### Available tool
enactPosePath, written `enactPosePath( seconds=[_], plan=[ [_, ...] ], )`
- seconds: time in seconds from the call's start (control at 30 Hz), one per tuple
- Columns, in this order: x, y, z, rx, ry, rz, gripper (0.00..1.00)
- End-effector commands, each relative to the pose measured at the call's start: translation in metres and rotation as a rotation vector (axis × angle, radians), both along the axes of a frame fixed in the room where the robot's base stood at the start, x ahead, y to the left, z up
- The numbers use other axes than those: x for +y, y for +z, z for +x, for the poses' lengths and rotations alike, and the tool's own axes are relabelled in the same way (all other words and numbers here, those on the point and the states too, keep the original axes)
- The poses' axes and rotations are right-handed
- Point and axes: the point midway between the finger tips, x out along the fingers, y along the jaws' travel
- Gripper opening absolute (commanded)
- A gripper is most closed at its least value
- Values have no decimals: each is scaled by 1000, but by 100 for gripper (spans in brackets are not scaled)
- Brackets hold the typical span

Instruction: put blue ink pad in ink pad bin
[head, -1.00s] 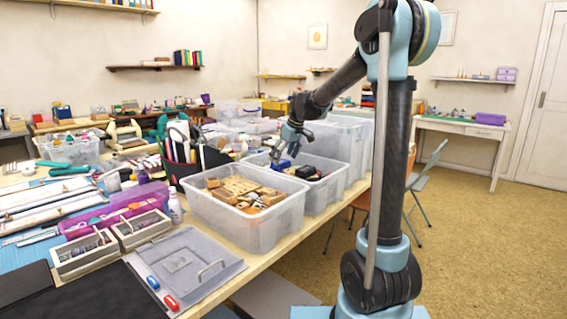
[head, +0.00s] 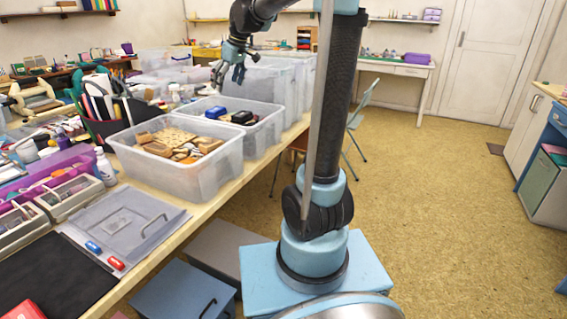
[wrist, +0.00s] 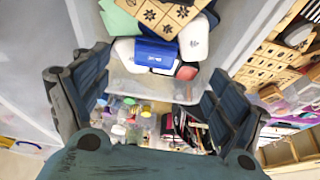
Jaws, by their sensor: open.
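The blue ink pad (head: 216,112) lies in the second clear plastic bin (head: 262,138), with a dark pad (head: 243,117) to its right. In the wrist view the blue pad (wrist: 157,52) rests on other pads, beyond the fingertips and apart from them. My gripper (head: 228,78) is open and empty. It hangs above and behind that bin. In the wrist view its two dark fingers (wrist: 152,95) are spread wide, with nothing held between them.
A clear bin of wooden stamps (head: 215,172) stands in front. More clear bins (head: 270,85) stand behind. A grey lid (head: 120,222) lies on the table, with a small blue item (head: 93,247) and a red one (head: 117,263) beside it. The floor at right is open.

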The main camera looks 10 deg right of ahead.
Motion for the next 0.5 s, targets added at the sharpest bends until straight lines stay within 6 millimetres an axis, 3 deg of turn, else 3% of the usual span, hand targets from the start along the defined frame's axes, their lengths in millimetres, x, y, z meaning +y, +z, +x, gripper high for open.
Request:
enactPosePath(
  seconds=[0.5],
  plan=[
    [-97, -62, -155, 82, -327, -40, 88]
  ],
)
